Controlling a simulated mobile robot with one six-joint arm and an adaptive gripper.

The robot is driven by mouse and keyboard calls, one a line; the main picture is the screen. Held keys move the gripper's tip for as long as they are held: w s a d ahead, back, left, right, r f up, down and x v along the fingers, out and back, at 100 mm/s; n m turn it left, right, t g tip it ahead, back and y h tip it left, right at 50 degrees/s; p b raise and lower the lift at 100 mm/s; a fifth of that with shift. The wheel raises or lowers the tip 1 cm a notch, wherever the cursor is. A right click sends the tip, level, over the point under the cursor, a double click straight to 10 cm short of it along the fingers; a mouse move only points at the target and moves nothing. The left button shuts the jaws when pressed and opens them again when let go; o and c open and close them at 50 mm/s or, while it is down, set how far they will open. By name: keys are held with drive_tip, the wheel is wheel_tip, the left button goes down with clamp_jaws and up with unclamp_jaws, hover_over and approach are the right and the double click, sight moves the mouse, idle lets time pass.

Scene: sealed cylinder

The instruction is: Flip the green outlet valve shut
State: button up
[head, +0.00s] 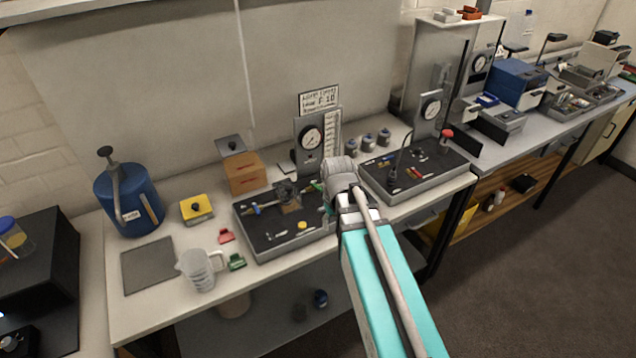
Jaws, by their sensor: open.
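The dark panel (262,241) on the bench holds a row of small fittings and a brass-coloured block (291,205). I cannot tell whether the fingers touch anything.
A gauge stand (309,141) rises behind the panel. A yellow knob (302,225) is at its front. Red (227,236) and green (236,262) clips and a beaker (201,269) lie to the left. A blue canister (130,198) stands further left. A second panel (414,168) is on the right.

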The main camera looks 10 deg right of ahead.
sight(318, 187)
drive_tip(key=w+r+n+p, duration=0.2)
drive_tip(key=w+r+p, duration=0.1)
drive_tip(key=w, duration=0.8)
drive_tip(key=w+r+n+p, duration=0.3)
drive_tip(key=w, duration=0.9)
drive_tip(key=shift+w+r, duration=0.3)
drive_tip(key=shift+r, duration=0.05)
drive_tip(key=shift+f, duration=0.25)
wheel_tip(318, 187, down, 13)
drive_tip(key=b, duration=1.4)
drive_tip(key=shift+f, duration=0.2)
clamp_jaws()
